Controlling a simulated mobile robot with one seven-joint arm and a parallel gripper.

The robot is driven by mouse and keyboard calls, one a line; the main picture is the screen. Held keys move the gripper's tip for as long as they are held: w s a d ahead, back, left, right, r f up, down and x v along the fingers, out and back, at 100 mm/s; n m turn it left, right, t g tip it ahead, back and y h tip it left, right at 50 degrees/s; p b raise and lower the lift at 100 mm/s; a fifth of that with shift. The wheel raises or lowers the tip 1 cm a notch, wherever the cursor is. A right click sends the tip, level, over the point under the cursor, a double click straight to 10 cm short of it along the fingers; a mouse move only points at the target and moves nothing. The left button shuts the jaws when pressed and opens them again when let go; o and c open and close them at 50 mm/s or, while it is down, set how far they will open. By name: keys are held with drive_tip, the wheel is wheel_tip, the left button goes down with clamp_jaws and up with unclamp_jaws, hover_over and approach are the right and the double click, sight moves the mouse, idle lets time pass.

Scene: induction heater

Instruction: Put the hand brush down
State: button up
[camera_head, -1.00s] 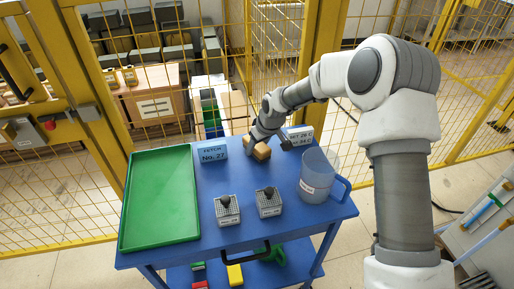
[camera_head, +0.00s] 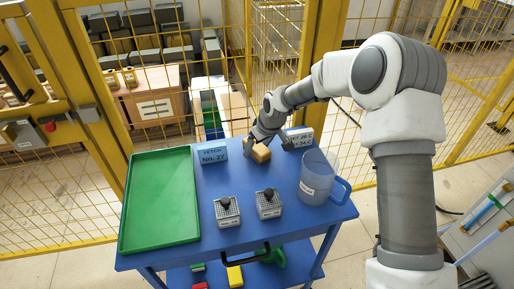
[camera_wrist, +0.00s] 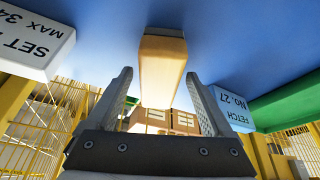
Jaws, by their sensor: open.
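The hand brush (camera_head: 261,154) lies on the blue cart top near its back edge, a tan wooden-looking block in the head view. In the wrist view the brush (camera_wrist: 162,70) shows its long tan face, with a dark strip at its far end. My gripper (camera_head: 268,147) is at the brush, its fingers spread wide apart. In the wrist view my gripper (camera_wrist: 159,74) is open, with a visible gap between each finger and the brush. The brush appears to rest on the cart top, not held.
The blue cart top (camera_head: 270,232) also carries a green tray (camera_head: 160,200), a No. 27 sign (camera_head: 212,154), a white label block (camera_head: 299,137), two grey gridded blocks with black knobs (camera_head: 227,211) (camera_head: 268,204), and a clear jug (camera_head: 316,178). A yellow mesh fence stands behind.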

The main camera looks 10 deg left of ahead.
drive_tip(key=p+v, duration=0.1)
drive_tip(key=v, duration=1)
drive_tip(key=shift+s, duration=0.1)
drive_tip(key=s+d+r+m+t+h, duration=0.1)
drive_tip(key=s+d+r+m+h, duration=0.1)
drive_tip(key=s+d+r, duration=0.55)
drive_tip(key=s+d+r+m+t, duration=0.1)
drive_tip(key=s+d+r+m, duration=0.2)
drive_tip(key=s+d, duration=0.5)
drive_tip(key=s+d+r+m+h, duration=0.1)
drive_tip(key=s+d+r+m, duration=0.3)
drive_tip(key=s+d, duration=0.4)
drive_tip(key=s+r, duration=0.1)
drive_tip(key=s, duration=0.5)
drive_tip(key=shift+d+r+m+t, duration=0.3)
drive_tip(key=shift+d+r+t, duration=0.05)
drive_tip(key=shift+t, duration=0.05)
drive_tip(key=shift+s, duration=0.15)
wheel_tip(320, 180, up, 8)
drive_tip(key=p, duration=0.8)
drive_tip(key=shift+f, duration=0.1)
